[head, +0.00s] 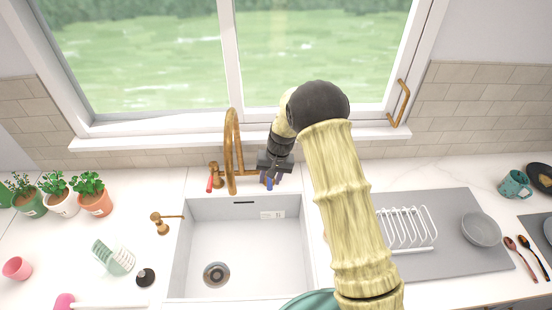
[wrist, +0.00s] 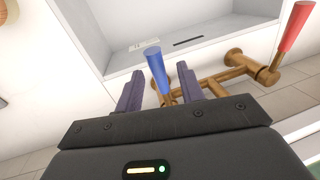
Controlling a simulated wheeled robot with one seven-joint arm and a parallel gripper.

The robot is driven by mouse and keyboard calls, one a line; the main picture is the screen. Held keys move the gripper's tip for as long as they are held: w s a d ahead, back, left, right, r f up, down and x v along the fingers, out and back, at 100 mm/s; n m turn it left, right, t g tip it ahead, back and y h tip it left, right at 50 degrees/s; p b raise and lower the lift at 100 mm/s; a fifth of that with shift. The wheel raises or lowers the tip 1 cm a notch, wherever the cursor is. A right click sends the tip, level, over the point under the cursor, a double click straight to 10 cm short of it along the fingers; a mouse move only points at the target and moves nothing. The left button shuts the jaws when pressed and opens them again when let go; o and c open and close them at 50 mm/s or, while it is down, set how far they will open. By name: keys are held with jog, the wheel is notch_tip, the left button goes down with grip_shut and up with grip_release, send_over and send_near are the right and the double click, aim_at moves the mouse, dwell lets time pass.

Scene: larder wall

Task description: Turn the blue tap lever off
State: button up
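The brass tap (head: 231,150) stands behind the sink. Its blue lever (wrist: 155,68) shows in the wrist view between the two fingers of my gripper (wrist: 158,88); in the head view my gripper (head: 268,181) is at the right side of the tap. The fingers are apart, with a gap visible on both sides of the blue lever. The red lever (wrist: 292,27) is on the other side of the tap, clear of my gripper, and it also shows in the head view (head: 210,183). My gripper partly hides the blue lever's base.
The white sink (head: 177,255) lies in front of the tap. A brass soap dispenser (head: 161,225) and potted plants (head: 94,203) stand to the left. A dish rack (head: 408,230) on a grey mat is at right. The window (head: 135,60) is behind.

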jog(key=d+r+b, duration=0.3)
jog(key=r+b, duration=0.1)
jog(key=r, duration=1.2)
jog(key=shift+d+r, duration=0.15)
jog(key=shift+d, duration=0.1)
jog(key=s+d+f+t+h, duration=0.1)
jog(key=s+d, duration=0.7)
jog(key=s, duration=0.4)
jog(key=s+d+f+t+h, duration=0.1)
jog(key=s+d+f, duration=0.1)
jog(key=s+d, duration=0.6)
jog(key=s, duration=0.3)
jog(key=shift+s+f+m+t, duration=0.2)
jog(key=shift+s+m+t, duration=0.1)
jog(key=shift+s+t, duration=0.1)
